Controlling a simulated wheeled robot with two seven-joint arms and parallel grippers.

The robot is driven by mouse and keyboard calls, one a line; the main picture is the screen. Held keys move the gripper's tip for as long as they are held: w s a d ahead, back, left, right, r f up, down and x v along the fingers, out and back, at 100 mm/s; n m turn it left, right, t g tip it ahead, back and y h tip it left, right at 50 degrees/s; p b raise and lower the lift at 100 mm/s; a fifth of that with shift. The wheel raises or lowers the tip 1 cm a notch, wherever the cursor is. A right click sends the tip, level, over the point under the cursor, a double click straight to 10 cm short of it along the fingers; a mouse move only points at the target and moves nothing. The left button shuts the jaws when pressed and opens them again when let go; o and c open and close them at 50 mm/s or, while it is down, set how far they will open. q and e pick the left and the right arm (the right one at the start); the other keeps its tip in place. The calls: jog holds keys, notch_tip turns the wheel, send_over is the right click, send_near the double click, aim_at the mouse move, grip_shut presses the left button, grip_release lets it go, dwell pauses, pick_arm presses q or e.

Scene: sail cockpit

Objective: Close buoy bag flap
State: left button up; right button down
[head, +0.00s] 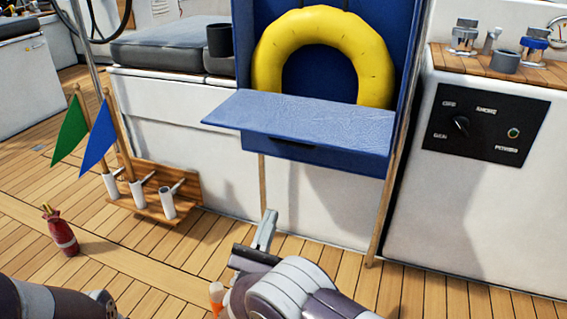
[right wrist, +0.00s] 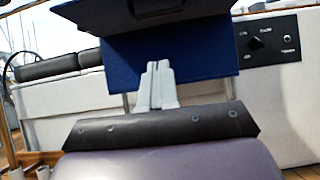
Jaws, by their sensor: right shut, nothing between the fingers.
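The blue buoy bag (head: 338,157) stands in the middle of the head view with a yellow horseshoe buoy (head: 322,32) inside. Its blue flap (head: 290,122) is folded down and sticks out toward me, so the front is open. In the right wrist view the flap (right wrist: 165,14) is seen from below, with the bag's blue front (right wrist: 190,62) behind my fingers. My right gripper (head: 268,218) is shut and empty, below and in front of the flap, and apart from it in the head view. My left gripper is out of frame; only a dark arm part shows at bottom left.
A wooden rack (head: 150,205) with a green flag (head: 70,135) and a blue flag (head: 97,140) stands at left. A red bottle-like object (head: 61,234) is on the deck. A black switch panel (head: 485,125) is at right.

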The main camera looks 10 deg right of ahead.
aim_at(300, 125)
jog(key=s+a+r+b+x, duration=0.1)
jog(key=b+x, duration=0.4)
jog(key=x, duration=0.7)
jog(key=shift+d+r+b, duration=0.2)
jog(key=shift+r+b, duration=0.15)
jog(key=shift+r, duration=0.45)
jog(key=shift+w, duration=0.15)
